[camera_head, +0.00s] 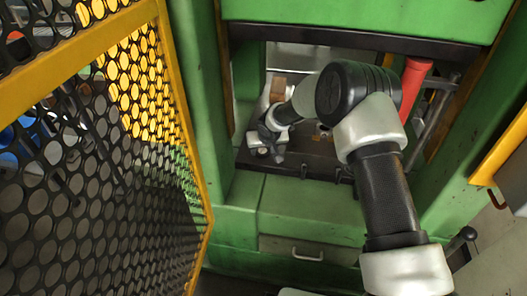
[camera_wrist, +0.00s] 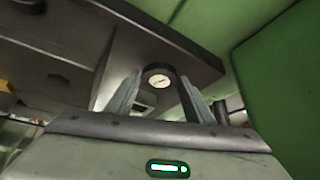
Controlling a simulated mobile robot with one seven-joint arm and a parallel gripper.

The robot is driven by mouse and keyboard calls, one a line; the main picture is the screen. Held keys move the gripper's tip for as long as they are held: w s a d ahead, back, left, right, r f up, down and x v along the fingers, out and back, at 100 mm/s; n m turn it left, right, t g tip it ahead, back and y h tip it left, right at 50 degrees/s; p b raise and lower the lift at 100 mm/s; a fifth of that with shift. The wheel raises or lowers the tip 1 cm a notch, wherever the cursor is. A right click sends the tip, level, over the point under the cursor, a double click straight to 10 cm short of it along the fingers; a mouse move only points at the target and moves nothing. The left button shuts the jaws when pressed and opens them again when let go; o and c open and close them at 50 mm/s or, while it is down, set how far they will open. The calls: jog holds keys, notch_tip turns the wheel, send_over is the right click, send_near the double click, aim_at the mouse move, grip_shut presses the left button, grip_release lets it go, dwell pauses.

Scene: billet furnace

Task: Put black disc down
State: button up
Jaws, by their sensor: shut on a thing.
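My gripper (camera_wrist: 160,84) is shut on a small round black disc (camera_wrist: 160,70) with a pale centre, held between the tips of its two grey fingers. In the head view, my gripper (camera_head: 266,148) reaches into the opening of the green machine, over the left part of a dark bed plate (camera_head: 320,168). The disc cannot be made out in that view. Whether the disc touches any surface is unclear.
Green machine posts (camera_head: 200,90) frame the opening on both sides. A yellow-framed mesh guard (camera_head: 100,150) stands at the left. A red cylinder (camera_head: 414,86) leans at the opening's right. A brown block (camera_head: 278,90) is behind my gripper. A drawer handle (camera_head: 307,256) sits below.

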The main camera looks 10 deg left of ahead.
jog(key=shift+f, duration=0.1)
jog(key=o, duration=1.3)
jog(key=shift+r, duration=0.3)
jog(key=p+v, duration=0.2)
jog(key=v, duration=0.9)
jog(key=shift+s+d+r, duration=0.1)
jog(key=shift+s+r, duration=0.1)
jog(key=shift+r, duration=0.1)
